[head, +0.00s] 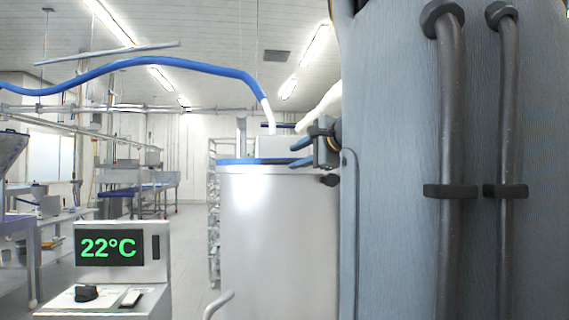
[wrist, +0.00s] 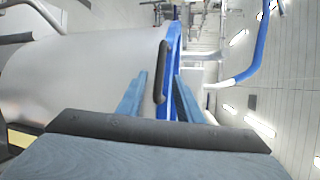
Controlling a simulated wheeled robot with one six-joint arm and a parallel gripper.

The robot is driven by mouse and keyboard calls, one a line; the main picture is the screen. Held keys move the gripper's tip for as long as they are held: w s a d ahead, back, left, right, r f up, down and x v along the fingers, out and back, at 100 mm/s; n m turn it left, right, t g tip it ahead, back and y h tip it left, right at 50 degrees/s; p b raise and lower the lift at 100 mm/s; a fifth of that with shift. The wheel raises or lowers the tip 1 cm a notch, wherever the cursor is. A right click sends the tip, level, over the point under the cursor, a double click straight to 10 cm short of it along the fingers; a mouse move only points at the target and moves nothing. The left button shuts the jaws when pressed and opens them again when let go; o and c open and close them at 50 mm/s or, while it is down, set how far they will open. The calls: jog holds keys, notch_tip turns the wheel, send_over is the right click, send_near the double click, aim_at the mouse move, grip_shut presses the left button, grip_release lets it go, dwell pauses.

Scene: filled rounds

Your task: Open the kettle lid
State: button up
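The kettle (head: 275,235) is a large silver vessel with a blue rim (head: 240,161) around its top. Its lid appears down on the rim, with a pale box-like fitting (head: 278,147) above it. In the wrist view the kettle body (wrist: 75,80) lies sideways at left. A dark bar handle (wrist: 161,72) stands out beside the blue edge (wrist: 174,45). My gripper (head: 301,152) is at the kettle's upper right in the head view. Its two blue fingers are apart, one on each side of the dark handle in the wrist view. Whether either finger touches it cannot be told.
A control stand (head: 118,255) reading 22°C is at front left. A blue hose (head: 170,61) runs overhead to the kettle top. A wire rack (head: 213,215) stands behind. Benches line the left, with clear floor between. My arm covers the right side.

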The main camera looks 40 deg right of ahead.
aim_at(286, 161)
jog(key=p+x, duration=0.2)
jog(key=x, duration=0.5)
jog(key=shift+w+d, duration=0.1)
jog(key=shift+w, duration=0.15)
grip_shut()
